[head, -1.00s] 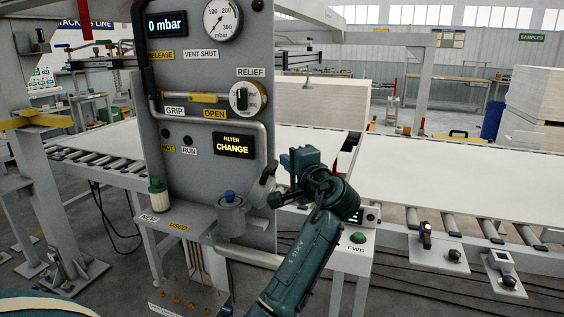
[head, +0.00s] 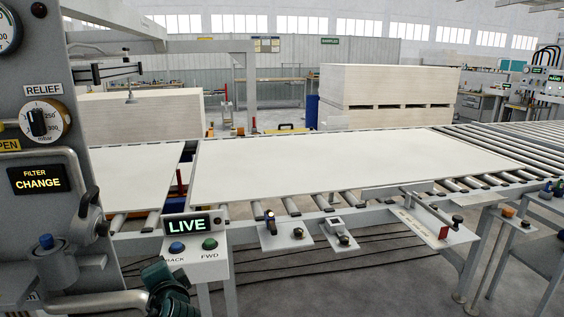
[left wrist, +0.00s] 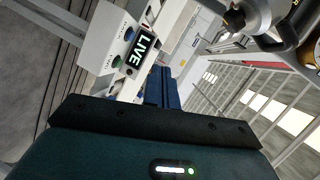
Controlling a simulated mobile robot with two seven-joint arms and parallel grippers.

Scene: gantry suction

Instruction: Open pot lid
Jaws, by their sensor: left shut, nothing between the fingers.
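On the grey panel at the left of the head view, a grey cylindrical pot (head: 58,270) with a blue knob (head: 46,241) on top stands upright. Right beside it is a metal fitting with a black-tipped handle (head: 89,196). I cannot tell which of these is the pot lid. A black knob (left wrist: 235,18) on a metal body shows at the top right of the left wrist view. My left gripper (left wrist: 158,76) is shut and empty, with clear space around its fingertips. In the head view only part of my left arm shows at the bottom. My right gripper is not in view.
The panel carries a relief dial (head: 45,122), a "FILTER CHANGE" display (head: 38,180) and a pipe. A control box (head: 190,226) reading "LIVE" stands right of it. A roller conveyor with a large white board (head: 330,165) spans the middle.

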